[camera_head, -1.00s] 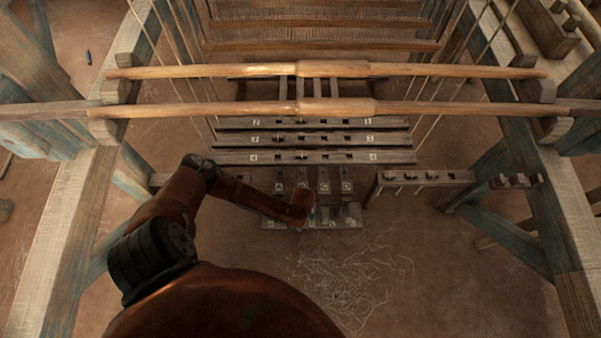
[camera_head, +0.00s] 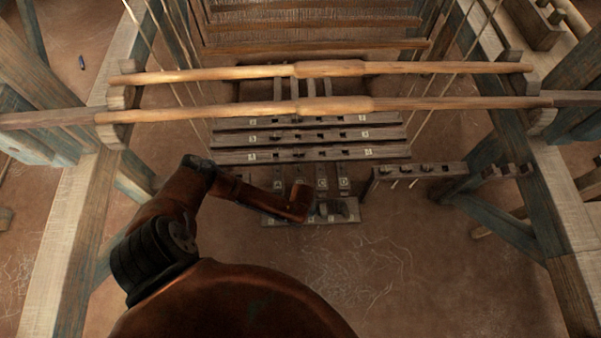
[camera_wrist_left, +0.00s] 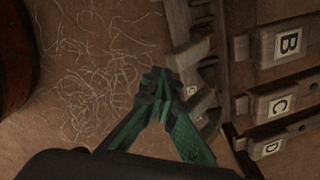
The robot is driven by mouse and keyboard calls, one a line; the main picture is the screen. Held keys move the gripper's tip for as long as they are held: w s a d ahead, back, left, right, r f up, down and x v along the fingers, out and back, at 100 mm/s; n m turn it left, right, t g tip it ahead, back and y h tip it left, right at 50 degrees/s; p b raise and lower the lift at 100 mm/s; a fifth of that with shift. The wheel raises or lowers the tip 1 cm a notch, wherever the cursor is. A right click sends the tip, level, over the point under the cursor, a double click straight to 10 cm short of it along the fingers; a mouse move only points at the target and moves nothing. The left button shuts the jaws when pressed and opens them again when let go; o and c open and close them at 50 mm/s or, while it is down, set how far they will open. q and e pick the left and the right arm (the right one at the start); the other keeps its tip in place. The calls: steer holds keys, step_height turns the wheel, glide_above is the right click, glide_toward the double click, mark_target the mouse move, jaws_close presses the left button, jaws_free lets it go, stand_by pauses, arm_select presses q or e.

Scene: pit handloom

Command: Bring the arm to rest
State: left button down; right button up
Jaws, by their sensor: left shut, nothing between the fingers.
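My left arm (camera_head: 170,215) comes in from the left in the head view. It bends at the elbow and reaches over a row of small lettered pedals at the foot of the loom. Its wrist end (camera_head: 298,203) covers part of the pedal base, and the fingers are hidden there. In the left wrist view the green fingers of my left gripper (camera_wrist_left: 157,84) are shut with their tips together and nothing between them. They are close to the pedal blocks in that picture; whether they touch is unclear. My right gripper is in neither view.
Lettered blocks B (camera_wrist_left: 290,43), C (camera_wrist_left: 280,104) and D (camera_wrist_left: 272,148) stand right of the fingers. Numbered dark bars (camera_head: 310,138) and two long wooden rods (camera_head: 420,68) cross the loom. A peg rail (camera_head: 425,171) stands right. Floor with loose threads (camera_head: 365,270) is open in front.

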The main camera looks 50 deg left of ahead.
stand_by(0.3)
